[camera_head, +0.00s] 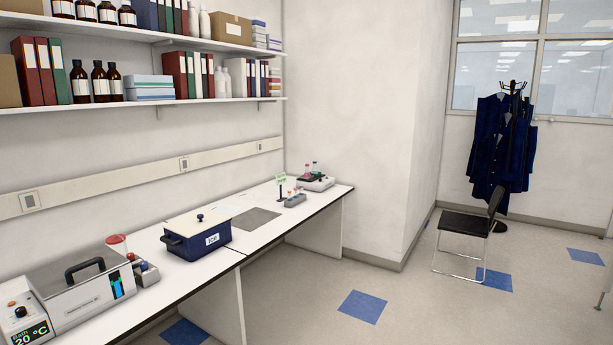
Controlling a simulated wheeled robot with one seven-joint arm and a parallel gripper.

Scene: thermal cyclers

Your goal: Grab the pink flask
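A small flat device (318,184) stands at the far end of the white bench, near the wall corner. Small flasks (314,170) with coloured tops stand on it. At least one looks pinkish or red, but they are too small to tell apart clearly. A round reddish-pink item (117,241) stands behind the water bath at the near left; I cannot tell what it is. My gripper is not in view.
The bench (256,241) also holds a steel water bath (85,290), a blue ice box (197,236) with a cream lid, and a small rack (295,200). Shelves of bottles and binders hang above. A black chair (466,224) stands right; the floor (330,275) between is open.

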